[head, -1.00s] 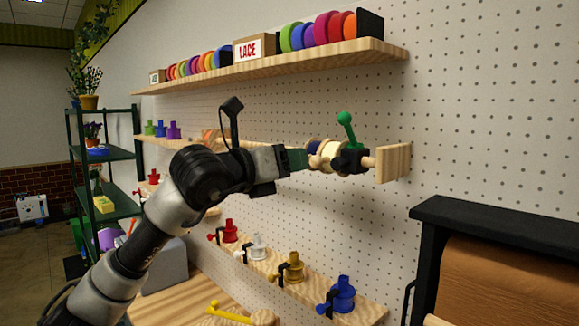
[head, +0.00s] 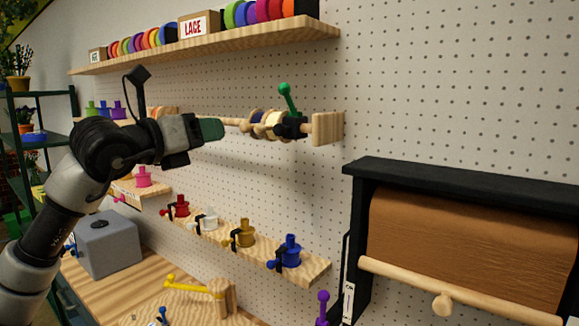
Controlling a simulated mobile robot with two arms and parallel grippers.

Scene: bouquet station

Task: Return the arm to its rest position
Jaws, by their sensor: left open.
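My left arm comes in from the left in the head view. Its gripper (head: 212,129) is open and empty, with its fingertips seen side-on at the near end of the wooden ribbon rod. The rod is fixed to the pegboard by a wooden end block (head: 328,128). It carries several ribbon spools (head: 262,124) and a black clamp (head: 290,126) with a green-knobbed lever (head: 286,98). A gap shows between the gripper and the spools. My right gripper is out of view.
An upper shelf (head: 215,46) holds ribbon rolls and a LACE box (head: 199,25). A lower shelf (head: 317,272) holds coloured spool stands. A kraft paper roll (head: 470,245) in a black frame stands right. A grey box (head: 108,243) sits on the wooden table (head: 130,295). A plant rack stands left.

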